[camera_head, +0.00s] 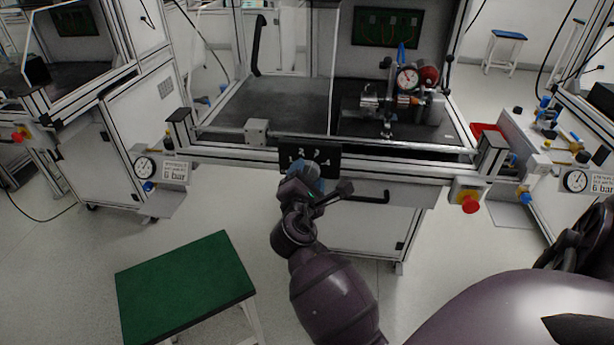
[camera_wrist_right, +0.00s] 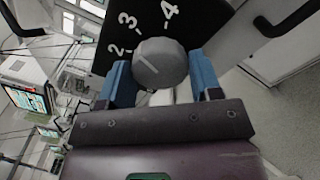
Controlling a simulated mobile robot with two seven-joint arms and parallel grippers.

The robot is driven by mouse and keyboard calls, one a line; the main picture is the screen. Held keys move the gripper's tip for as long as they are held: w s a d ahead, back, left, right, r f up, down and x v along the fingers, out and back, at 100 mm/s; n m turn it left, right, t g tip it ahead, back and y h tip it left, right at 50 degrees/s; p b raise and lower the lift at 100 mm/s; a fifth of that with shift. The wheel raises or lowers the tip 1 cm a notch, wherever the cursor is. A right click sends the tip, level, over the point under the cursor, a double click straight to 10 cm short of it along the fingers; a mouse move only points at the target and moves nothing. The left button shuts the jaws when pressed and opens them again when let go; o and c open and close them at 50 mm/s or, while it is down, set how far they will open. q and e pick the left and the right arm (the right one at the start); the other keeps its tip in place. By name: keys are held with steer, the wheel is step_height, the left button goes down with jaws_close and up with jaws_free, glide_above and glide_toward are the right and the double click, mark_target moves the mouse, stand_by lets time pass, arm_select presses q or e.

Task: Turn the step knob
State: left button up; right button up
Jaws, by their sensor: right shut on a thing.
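The step knob (camera_wrist_right: 160,62) is a round grey knob with a line across its face, on a black panel (camera_wrist_right: 110,40) with white marks 2, 3 and 4. In the right wrist view it sits between the two blue fingers of my right gripper (camera_wrist_right: 161,78), which is shut on it. In the head view my right gripper (camera_head: 309,176) reaches up to the lower edge of the black panel (camera_head: 328,152) and largely hides the knob. I cannot tell which number the knob's line points to. My left gripper is not in view.
The panel sits on the front rail of a test bench (camera_head: 270,110) holding a gauge assembly (camera_head: 406,80). A dark handle (camera_head: 372,197) is right of the gripper. A red emergency button (camera_head: 470,204) is farther right. A green-topped stool (camera_head: 185,285) stands front left.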

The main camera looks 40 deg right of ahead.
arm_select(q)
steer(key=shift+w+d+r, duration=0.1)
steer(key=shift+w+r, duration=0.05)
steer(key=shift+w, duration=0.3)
arm_select(e)
steer(key=o, duration=0.9)
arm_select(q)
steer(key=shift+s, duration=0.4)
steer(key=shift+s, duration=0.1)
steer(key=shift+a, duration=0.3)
arm_select(e)
steer(key=shift+s+a, duration=0.1)
